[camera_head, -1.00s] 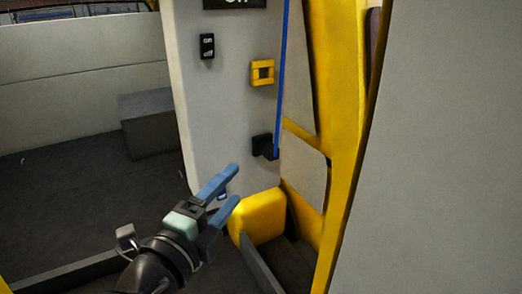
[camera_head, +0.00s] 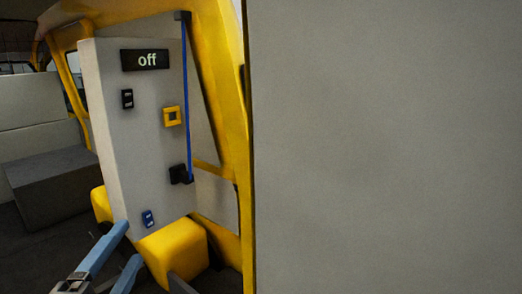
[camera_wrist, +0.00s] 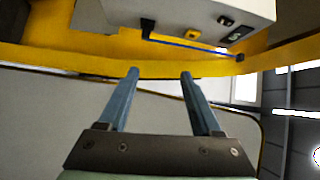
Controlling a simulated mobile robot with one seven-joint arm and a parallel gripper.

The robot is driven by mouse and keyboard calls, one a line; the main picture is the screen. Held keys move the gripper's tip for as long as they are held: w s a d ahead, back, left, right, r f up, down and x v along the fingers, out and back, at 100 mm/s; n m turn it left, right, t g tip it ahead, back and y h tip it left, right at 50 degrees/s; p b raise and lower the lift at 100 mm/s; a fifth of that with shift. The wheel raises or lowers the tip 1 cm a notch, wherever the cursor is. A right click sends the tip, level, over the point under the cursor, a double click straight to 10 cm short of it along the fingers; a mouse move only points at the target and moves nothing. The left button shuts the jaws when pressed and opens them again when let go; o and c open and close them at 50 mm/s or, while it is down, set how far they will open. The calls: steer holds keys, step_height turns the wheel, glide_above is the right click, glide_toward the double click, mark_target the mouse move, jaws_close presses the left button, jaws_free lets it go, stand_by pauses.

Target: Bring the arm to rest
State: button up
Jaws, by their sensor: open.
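My gripper (camera_head: 128,246) shows at the lower left of the head view, its two blue fingers apart with nothing between them. In the wrist view my gripper (camera_wrist: 159,73) is also open and empty, its fingers pointing towards a yellow frame. In the head view the fingers are in front of the lower part of a grey panel (camera_head: 140,170). I cannot tell the exact gap between them. Most of my arm is outside the head view.
The panel carries an "off" display (camera_head: 146,60), a black switch (camera_head: 127,99), a yellow-framed square (camera_head: 172,116), a blue vertical rod (camera_head: 187,100) and a small blue switch (camera_head: 148,218). A yellow block (camera_head: 173,251) stands at its foot. A large grey wall (camera_head: 385,150) fills the right.

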steer(key=w+d+r+n+t, duration=0.1)
steer(key=d+r+n+t, duration=0.3)
steer(key=d+r+n, duration=0.65)
steer(key=s+d+r+n+t, duration=0.2)
steer(key=s+d+r+n, duration=0.1)
steer(key=r, duration=0.5)
steer(key=s+d+r+n+t, duration=0.3)
steer(key=s+d+r, duration=0.2)
steer(key=r, duration=0.4)
steer(key=shift+s+d, duration=0.15)
steer(key=shift+d, duration=0.1)
steer(key=shift+f, duration=0.1)
